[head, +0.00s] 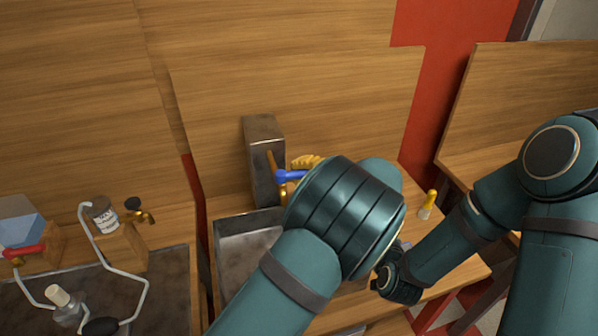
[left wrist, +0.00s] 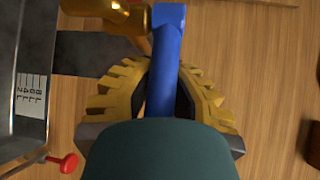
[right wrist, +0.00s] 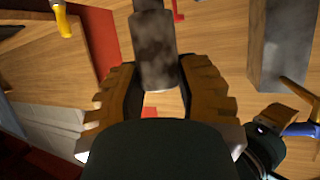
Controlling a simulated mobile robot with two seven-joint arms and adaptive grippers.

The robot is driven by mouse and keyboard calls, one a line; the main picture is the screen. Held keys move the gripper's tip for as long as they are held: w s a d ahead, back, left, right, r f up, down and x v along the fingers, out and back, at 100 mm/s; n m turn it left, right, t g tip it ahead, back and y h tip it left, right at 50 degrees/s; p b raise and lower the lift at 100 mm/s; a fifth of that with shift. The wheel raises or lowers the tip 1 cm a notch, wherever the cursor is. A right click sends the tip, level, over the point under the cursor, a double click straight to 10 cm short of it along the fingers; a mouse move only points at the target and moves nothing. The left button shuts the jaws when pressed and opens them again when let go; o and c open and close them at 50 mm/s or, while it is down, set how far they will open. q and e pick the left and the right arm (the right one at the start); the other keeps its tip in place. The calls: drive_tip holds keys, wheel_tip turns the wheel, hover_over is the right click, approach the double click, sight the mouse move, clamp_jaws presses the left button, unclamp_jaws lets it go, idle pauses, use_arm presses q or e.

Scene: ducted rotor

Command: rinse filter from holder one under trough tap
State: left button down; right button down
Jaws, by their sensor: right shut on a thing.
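My left gripper (head: 296,166) has its yellow fingers on both sides of the blue tap lever (head: 290,176), against it. The left wrist view shows the lever (left wrist: 161,90) between the dark pads of the gripper (left wrist: 163,75), with the brass tap (left wrist: 105,12) beyond. The metal trough (head: 240,225) lies below, partly hidden by my left arm. My right gripper (right wrist: 155,75) is shut on a mottled grey cylinder (right wrist: 157,55), which looks like the filter. In the head view the right fingers and the cylinder are hidden behind my left arm.
A tall grey metal block (head: 262,150) stands behind the trough. A yellow-handled item (head: 428,205) stands on the wood at right. At left are a labelled can (head: 102,214), another brass tap (head: 138,212), a bent white tube (head: 92,245) and a red handle (head: 25,251).

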use_arm(q)
drive_tip(key=shift+s+d+m+t+h+b, duration=0.1)
drive_tip(key=shift+s+m+t+h+b, duration=0.2)
drive_tip(key=shift+m+t+h+b, duration=0.3)
drive_tip(key=shift+s+d+m+t+h+b, duration=0.1)
drive_tip(key=shift+s+m+t+h+b, duration=0.25)
drive_tip(key=shift+m+t+b, duration=0.4)
use_arm(e)
drive_tip(key=shift+f, duration=1.5)
use_arm(q)
drive_tip(key=shift+w, duration=0.15)
drive_tip(key=c, duration=0.8)
unclamp_jaws()
drive_tip(key=shift+r, duration=0.1)
drive_tip(key=shift+c, duration=0.2)
use_arm(e)
drive_tip(key=shift+s+r, duration=0.1)
drive_tip(key=shift+s, duration=0.05)
use_arm(q)
drive_tip(key=shift+d, duration=0.1)
drive_tip(key=f+v, duration=0.1)
drive_tip(key=v, duration=0.6)
drive_tip(key=shift+s+r, duration=0.3)
drive_tip(key=shift+r, duration=0.15)
